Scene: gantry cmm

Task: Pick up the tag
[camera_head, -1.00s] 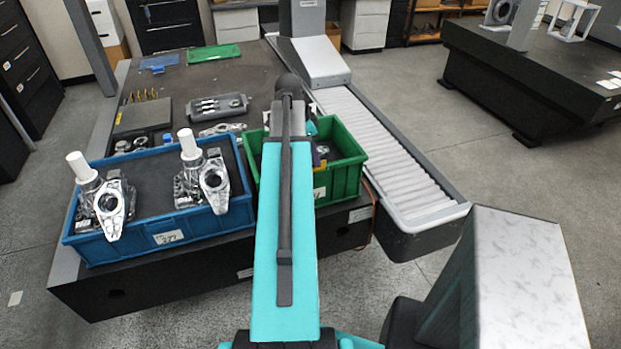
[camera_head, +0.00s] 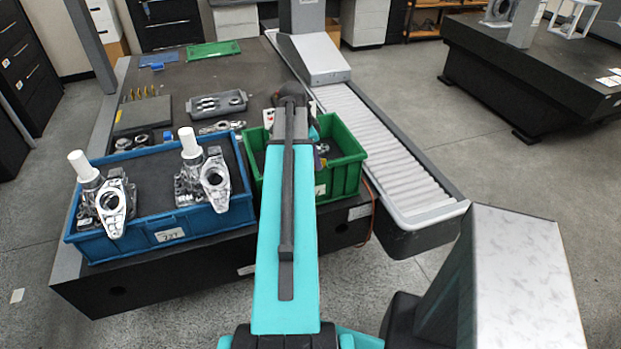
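I cannot make out for certain which thing is the tag. A small white piece with reddish marks (camera_head: 268,117) shows just left of my arm, behind the green bin (camera_head: 342,181); it may be a tag, but it is too small to tell. White labels sit on the front of the blue bin (camera_head: 170,235) and the green bin (camera_head: 320,189). My turquoise arm reaches forward over the green bin and covers its left and middle part. My gripper is hidden behind the arm, so its fingers and anything in them do not show.
The blue bin (camera_head: 140,251) at left holds metal castings with white cylinders. Behind it, a grey tray (camera_head: 217,103) with small parts and a dark block with brass pins (camera_head: 143,116) lie on the dark table (camera_head: 180,84). A roller conveyor (camera_head: 385,150) runs along the right.

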